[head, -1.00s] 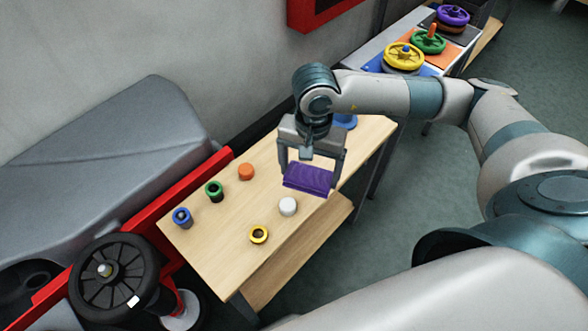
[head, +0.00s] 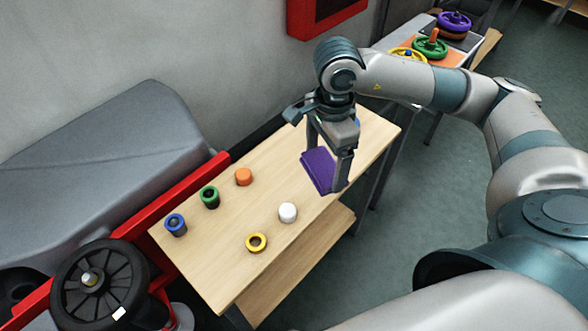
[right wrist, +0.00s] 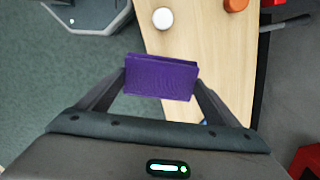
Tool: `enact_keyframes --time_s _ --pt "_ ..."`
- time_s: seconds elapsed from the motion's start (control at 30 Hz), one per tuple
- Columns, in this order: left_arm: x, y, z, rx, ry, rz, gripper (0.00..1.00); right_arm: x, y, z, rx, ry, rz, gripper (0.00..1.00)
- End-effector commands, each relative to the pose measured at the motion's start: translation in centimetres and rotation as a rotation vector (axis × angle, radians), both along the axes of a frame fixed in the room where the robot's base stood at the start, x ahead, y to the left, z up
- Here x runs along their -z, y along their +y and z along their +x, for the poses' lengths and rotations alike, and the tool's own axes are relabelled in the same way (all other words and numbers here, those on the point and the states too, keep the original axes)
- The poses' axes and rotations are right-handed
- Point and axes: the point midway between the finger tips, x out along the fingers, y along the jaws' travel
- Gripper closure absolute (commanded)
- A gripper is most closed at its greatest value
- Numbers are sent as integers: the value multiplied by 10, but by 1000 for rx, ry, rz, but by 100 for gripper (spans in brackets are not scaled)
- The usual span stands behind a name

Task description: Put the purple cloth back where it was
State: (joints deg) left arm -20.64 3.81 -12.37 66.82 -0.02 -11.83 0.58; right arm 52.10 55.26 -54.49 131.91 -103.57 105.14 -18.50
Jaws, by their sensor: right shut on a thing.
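The purple cloth (head: 318,171) is folded flat and hangs tilted from my right gripper (head: 329,178), above the right part of the wooden table (head: 232,256). In the right wrist view the cloth (right wrist: 161,77) spans between the two fingers of my right gripper (right wrist: 160,84), which is shut on it. Part of the cloth is hidden behind a finger in the head view. My left gripper does not show in any view.
Handwheels (head: 430,45) stand on another table behind. A red-framed grey machine (head: 95,165) is at left.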

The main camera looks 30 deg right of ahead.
Motion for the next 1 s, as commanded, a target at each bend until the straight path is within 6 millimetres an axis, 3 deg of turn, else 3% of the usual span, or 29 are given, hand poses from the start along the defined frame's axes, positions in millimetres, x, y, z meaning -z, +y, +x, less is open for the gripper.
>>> enact_keyframes --time_s 0.27,0.57,0.8,1.0 --pt "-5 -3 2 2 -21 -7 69 8 2 15 1 3 2 36" --pt "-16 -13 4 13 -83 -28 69 38 8 67 2 3 1 36" --pt "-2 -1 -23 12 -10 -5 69 62 12 104 1 2 1 36" --pt "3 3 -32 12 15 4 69 70 13 116 -1 0 0 36"
